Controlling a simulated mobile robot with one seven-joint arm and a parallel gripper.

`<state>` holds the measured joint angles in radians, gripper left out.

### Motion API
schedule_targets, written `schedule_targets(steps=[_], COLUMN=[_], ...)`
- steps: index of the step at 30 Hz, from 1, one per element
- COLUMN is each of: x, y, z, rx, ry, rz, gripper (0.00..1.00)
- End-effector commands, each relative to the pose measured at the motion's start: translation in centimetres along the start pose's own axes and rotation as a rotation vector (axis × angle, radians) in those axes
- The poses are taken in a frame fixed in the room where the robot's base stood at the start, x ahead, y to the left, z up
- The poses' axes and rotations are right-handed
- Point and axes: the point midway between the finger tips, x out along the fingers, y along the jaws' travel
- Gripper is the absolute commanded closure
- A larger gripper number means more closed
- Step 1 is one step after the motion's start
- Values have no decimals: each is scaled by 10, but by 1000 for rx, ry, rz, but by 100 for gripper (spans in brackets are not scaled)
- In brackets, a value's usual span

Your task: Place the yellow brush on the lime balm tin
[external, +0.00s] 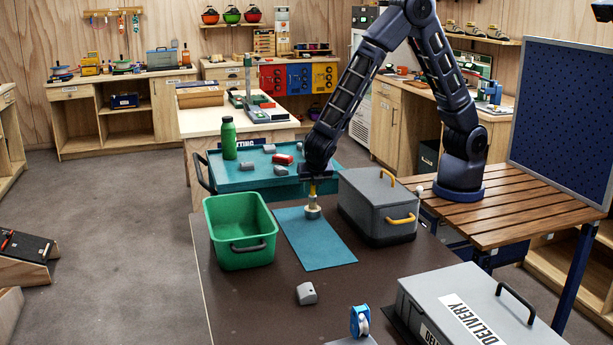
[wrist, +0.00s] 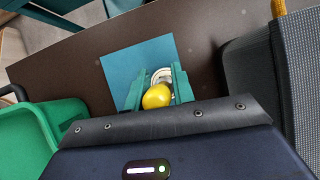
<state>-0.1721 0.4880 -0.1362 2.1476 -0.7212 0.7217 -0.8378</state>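The yellow brush (external: 313,189) stands upright with its yellow end up, over the teal mat (external: 335,252). My gripper (external: 314,182) points straight down around its upper part. In the wrist view, the brush's rounded yellow top (wrist: 156,97) fills the gap between the two teal fingers of my gripper (wrist: 159,86), which look shut on it. Below it is a pale round piece (external: 313,212), which also shows in the wrist view as a whitish ring (wrist: 162,75). I cannot tell whether this is the brush's head or the tin; no lime colour shows.
A green tub (external: 240,232) stands left of the mat, a grey lidded box (external: 378,205) right of it. A grey block (external: 306,293) and blue spool (external: 360,321) lie nearer. A delivery case (external: 480,305) is front right. A teal tray (external: 260,176) with several pieces lies behind.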

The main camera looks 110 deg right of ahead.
Motion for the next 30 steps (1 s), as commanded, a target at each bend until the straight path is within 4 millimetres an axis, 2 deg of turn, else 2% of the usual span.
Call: schedule_targets(steps=[1,2,14,17,30], x=[0,0,-6,-17,-98], y=[0,0,0,1,0], z=[0,0,2,1,1], rx=[0,0,1,1,1], ry=[0,0,0,1,1], rz=[0,0,1,2,3], gripper=[65,59,59,59,59])
